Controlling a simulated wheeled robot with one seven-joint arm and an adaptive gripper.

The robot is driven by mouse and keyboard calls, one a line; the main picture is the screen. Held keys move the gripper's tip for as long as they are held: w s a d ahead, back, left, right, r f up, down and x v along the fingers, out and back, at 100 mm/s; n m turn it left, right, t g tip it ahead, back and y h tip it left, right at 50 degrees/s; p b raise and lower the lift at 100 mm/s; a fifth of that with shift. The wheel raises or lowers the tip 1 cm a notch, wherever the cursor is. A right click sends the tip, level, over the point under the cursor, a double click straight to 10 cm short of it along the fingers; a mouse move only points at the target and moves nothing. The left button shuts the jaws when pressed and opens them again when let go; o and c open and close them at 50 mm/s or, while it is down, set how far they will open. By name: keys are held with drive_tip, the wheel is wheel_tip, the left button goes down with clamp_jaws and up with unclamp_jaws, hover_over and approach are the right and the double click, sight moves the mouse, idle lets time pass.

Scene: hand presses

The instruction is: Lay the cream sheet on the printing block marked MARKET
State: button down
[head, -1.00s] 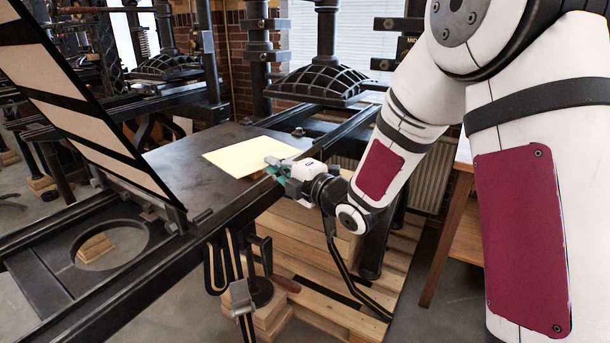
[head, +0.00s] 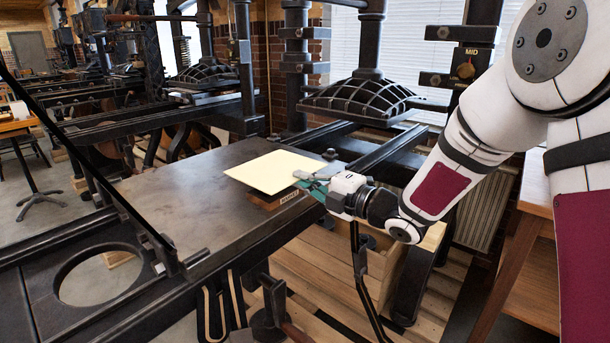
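The cream sheet (head: 273,170) is level over the far right part of the press bed in the head view. A brown printing block (head: 268,201) shows under its near edge, with a small label too small to read surely. The sheet hides most of the block's top. I cannot tell whether the sheet touches the block or hovers just above it. My gripper (head: 307,181) is at the sheet's right corner, shut on it, one finger above and one below.
The dark press bed (head: 185,195) is bare left of the sheet. A hinged frame (head: 105,190) stands raised at the left. The ribbed platen (head: 362,97) hangs behind on the right. A wooden table (head: 530,240) stands at the right.

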drive_tip(key=shift+f+b, duration=1.5)
drive_tip(key=shift+f, duration=0.75)
drive_tip(key=c, duration=1.6)
unclamp_jaws()
drive_tip(key=shift+s, duration=0.1)
drive_tip(key=shift+b+v, duration=0.35)
drive_tip(key=shift+v, duration=2.6)
